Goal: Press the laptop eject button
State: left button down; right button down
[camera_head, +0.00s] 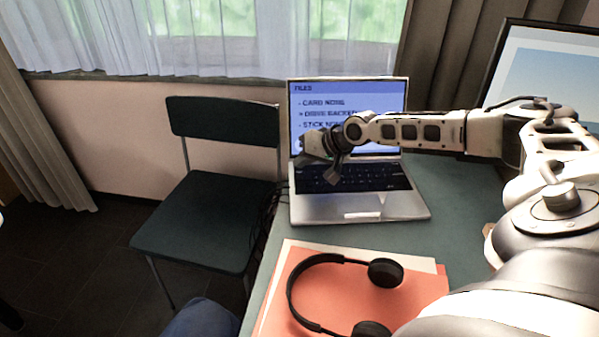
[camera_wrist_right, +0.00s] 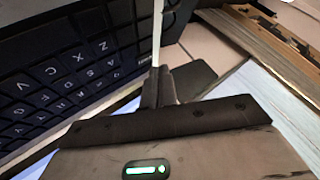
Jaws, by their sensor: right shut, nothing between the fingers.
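The open silver laptop (camera_head: 310,209) stands on the table with its screen lit, showing a list of file names. Its dark keyboard also shows in the right wrist view (camera_wrist_right: 60,72). My right gripper (camera_head: 304,161) reaches over the left part of the keyboard, in front of the screen. In the right wrist view its fingers (camera_wrist_right: 159,82) are shut and empty, near the keyboard's left side, by the Z, X and A keys. I cannot tell whether they touch the laptop. I cannot make out the eject button. My left gripper is out of view.
Black headphones (camera_head: 385,272) lie on red folders (camera_head: 425,290) at the table's front. A framed screen or picture (camera_head: 540,75) stands at the back right. A dark green chair (camera_head: 205,215) is left of the table (camera_head: 455,190). Cables hang at the table's left edge.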

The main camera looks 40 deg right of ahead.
jog(key=shift+f, duration=0.15)
dwell(0.9)
jog(key=shift+f, duration=0.3)
dwell(0.4)
jog(key=shift+f, duration=0.35)
jog(key=shift+r, duration=0.15)
jog(key=shift+r+p, duration=0.7)
jog(key=shift+f, duration=0.1)
